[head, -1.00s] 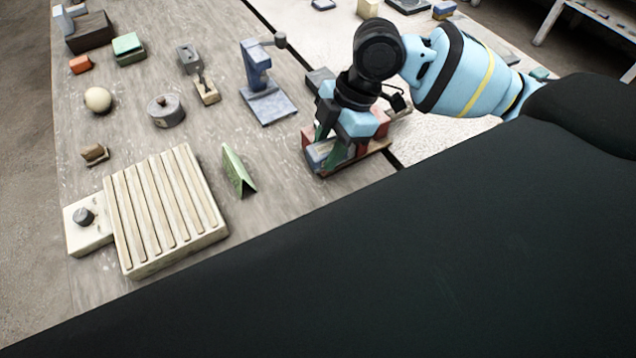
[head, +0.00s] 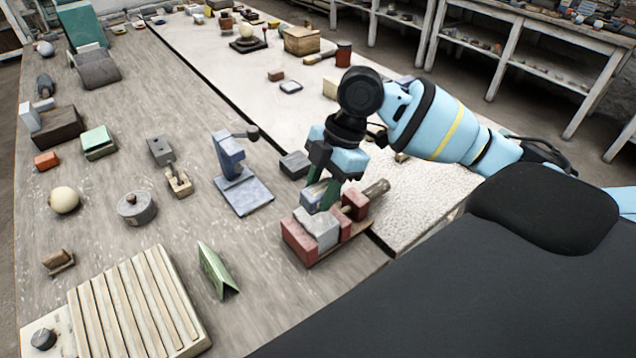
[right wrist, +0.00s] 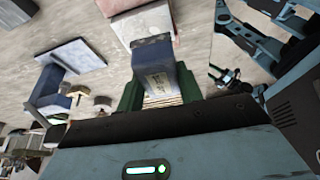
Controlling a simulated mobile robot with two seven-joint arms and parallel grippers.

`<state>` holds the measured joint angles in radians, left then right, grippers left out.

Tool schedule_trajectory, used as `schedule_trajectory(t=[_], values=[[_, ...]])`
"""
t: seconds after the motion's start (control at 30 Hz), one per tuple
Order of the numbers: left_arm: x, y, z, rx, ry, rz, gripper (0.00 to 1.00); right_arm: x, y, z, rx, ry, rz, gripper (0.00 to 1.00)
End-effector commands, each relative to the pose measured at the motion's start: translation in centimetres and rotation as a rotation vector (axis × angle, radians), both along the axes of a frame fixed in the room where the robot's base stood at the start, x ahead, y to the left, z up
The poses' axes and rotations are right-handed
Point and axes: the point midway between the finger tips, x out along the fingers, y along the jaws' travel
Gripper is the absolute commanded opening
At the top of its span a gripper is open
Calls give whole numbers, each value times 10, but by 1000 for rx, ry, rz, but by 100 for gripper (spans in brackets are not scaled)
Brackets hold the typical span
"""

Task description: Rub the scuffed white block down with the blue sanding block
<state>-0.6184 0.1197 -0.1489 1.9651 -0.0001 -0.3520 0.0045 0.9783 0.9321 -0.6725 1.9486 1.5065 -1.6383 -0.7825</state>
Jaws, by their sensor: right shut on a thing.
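The white block (head: 319,229) sits between the red jaws of a small vise (head: 298,241) on the table. It looks pale grey-white, and any scuffs are too small to make out. My right gripper (head: 322,196) points down over the back part of the white block, its green fingers shut on the blue sanding block (right wrist: 153,52). In the right wrist view the sanding block sits between both fingers, with the white block (right wrist: 140,24) just beyond it. I cannot tell whether the two blocks touch. My left gripper is not in view.
A green folded piece (head: 217,270) and a slatted board (head: 135,306) lie nearer the front left. Bare tabletop separates them from the vise.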

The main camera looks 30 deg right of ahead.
Motion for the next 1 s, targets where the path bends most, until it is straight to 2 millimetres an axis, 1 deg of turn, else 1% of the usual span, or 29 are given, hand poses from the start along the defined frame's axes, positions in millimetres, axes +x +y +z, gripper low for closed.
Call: schedule_trajectory(t=[0.03,0.3,0.47,0.67,0.9,1.0], values=[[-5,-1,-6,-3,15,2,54,0,0,-10,0,8,-1,10],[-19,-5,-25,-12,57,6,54,-1,0,-33,0,9,0,10],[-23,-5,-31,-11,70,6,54,-1,0,-38,0,3,1,10],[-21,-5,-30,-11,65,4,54,0,0,-37,0,-2,0,10],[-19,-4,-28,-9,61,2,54,0,0,-47,0,-2,-1,10],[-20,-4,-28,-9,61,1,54,0,0,-48,0,-2,0,10]])
